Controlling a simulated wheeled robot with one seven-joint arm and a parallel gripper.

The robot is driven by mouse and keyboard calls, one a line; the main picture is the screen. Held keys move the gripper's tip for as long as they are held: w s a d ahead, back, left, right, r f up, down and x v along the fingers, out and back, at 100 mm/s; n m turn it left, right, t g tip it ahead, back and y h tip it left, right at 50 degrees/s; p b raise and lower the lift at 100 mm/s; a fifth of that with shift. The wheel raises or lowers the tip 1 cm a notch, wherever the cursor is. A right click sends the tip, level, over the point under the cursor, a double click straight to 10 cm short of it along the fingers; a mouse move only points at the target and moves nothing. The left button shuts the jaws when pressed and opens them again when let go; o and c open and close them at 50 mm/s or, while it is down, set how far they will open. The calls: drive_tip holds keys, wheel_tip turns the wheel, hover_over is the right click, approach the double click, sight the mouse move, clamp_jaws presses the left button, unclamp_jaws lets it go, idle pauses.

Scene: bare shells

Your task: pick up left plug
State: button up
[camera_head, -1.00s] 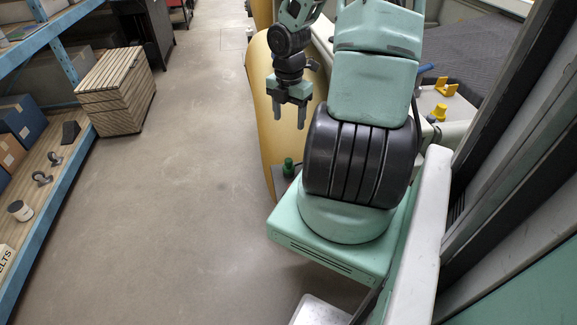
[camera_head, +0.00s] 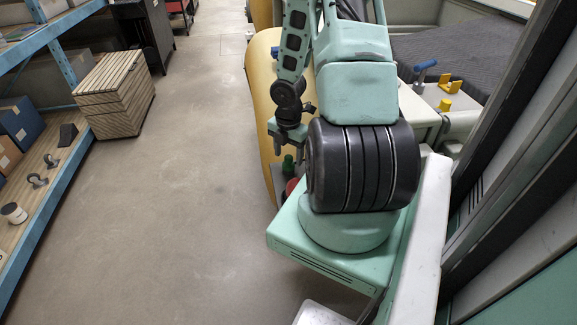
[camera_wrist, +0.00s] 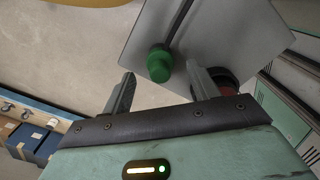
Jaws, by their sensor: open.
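A green plug (camera_head: 288,164) stands on a grey surface beside my base in the head view. It also shows in the wrist view (camera_wrist: 159,64), between the lines of my two fingers and beyond their tips. A red and dark round thing (camera_head: 292,187) sits close by; in the wrist view (camera_wrist: 228,88) it is right of the green plug, partly hidden by my right finger. My gripper (camera_head: 288,150) is open and empty, just above the green plug. The fingers (camera_wrist: 160,73) are apart, and I see no contact with the plug.
A yellow rounded body (camera_head: 262,95) stands left of my arm. A yellow block (camera_head: 445,104), a yellow bracket (camera_head: 450,86) and a blue-handled thing (camera_head: 424,66) are on a pale surface at right. Shelving (camera_head: 45,190) lines the left; the floor between is clear.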

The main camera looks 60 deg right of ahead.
wheel_tip(320, 180, down, 2)
drive_tip(key=shift+f, duration=0.1)
drive_tip(key=c, duration=1.1)
drive_tip(key=shift+o, duration=0.2)
